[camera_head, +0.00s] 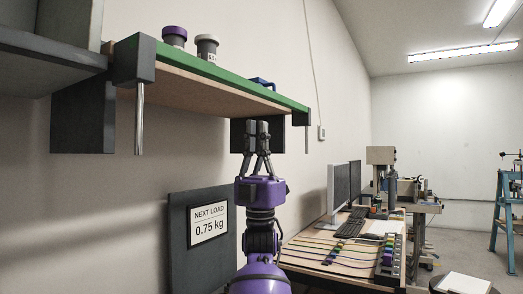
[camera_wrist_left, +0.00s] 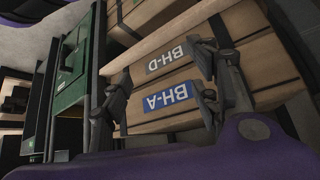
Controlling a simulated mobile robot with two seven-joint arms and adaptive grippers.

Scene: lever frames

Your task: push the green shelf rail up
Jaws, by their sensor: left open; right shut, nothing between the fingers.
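The green shelf rail (camera_head: 228,77) runs along the edge of a wooden shelf (camera_head: 205,93) at the upper left of the head view, sloping down to the right in the picture. My right gripper (camera_head: 257,125) points up with its fingers together and empty. Its tips appear just below the shelf's underside, in front of a dark bracket; I cannot tell whether they touch anything. My left gripper (camera_wrist_left: 162,85) is open in the left wrist view, its fingers in front of wooden boxes labelled BH-D (camera_wrist_left: 172,59) and BH-A (camera_wrist_left: 167,100).
A purple-lidded jar (camera_head: 174,39), a white-lidded jar (camera_head: 207,48) and a blue object (camera_head: 262,83) stand on the shelf. A sign (camera_head: 209,220) reads "NEXT LOAD 0.75 kg". A workbench (camera_head: 330,262) with monitors stands at the right. A green cabinet (camera_wrist_left: 72,75) shows in the wrist view.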

